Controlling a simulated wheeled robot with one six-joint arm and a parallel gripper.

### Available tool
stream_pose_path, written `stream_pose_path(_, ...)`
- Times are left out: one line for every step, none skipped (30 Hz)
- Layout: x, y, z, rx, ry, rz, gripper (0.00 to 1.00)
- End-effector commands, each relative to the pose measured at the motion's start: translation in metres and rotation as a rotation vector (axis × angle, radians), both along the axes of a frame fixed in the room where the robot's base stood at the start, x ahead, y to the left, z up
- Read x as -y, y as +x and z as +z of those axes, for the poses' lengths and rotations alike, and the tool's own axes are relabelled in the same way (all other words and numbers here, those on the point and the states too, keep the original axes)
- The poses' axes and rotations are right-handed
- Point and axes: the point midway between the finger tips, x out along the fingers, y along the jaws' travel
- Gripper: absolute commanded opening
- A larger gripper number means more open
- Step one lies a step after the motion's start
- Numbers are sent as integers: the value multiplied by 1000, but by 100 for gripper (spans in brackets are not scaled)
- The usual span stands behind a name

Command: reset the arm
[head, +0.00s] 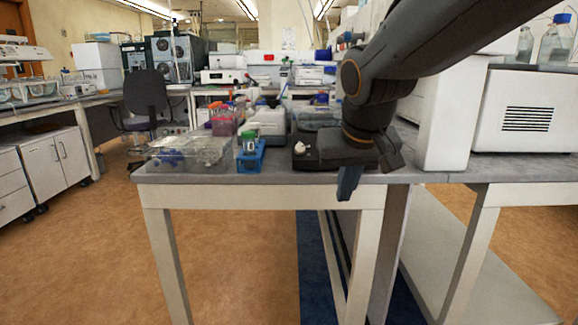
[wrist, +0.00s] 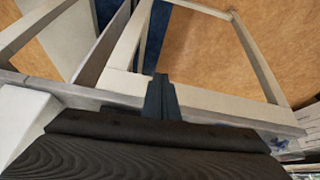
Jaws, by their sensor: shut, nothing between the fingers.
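My gripper (head: 348,183) hangs from my dark arm at the right of the head view. It points down in front of the near edge of the grey bench (head: 230,178). Its fingers are shut with nothing between them. In the wrist view the closed fingers (wrist: 160,84) show in the middle, against the bench's pale front rail and the floor. My forearm comes in from the upper right and hides part of the bench behind it.
A white instrument (head: 520,112) stands at the right. The orange floor (head: 235,260) in front is clear.

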Motion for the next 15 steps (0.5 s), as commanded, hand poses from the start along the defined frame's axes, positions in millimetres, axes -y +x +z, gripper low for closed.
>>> stream_pose_path(-1, -22, -21, -62, -4, 15, 0)
stream_pose_path(-1, -36, -32, -100, -6, 25, 0)
stream_pose_path(-2, -54, -48, -151, -8, 39, 0)
stream_pose_path(-2, -67, -58, -187, -9, 50, 0)
stream_pose_path(-2, -81, -67, -223, -8, 60, 0)
stream_pose_path(-3, -97, -79, -267, -9, 73, 0)
stream_pose_path(-3, -109, -86, -297, -8, 83, 0)
stream_pose_path(-3, -121, -94, -327, -7, 91, 0)
stream_pose_path(-3, -136, -102, -365, -5, 104, 0)
stream_pose_path(-4, -147, -108, -392, -3, 112, 0)
stream_pose_path(-4, -158, -114, -420, -1, 122, 0)
stream_pose_path(-4, -172, -121, -454, 2, 132, 0)
stream_pose_path(-4, -183, -126, -480, 5, 142, 0)
stream_pose_path(-4, -194, -131, -507, 8, 150, 0)
stream_pose_path(-2, -193, -123, -505, 9, 139, 0)
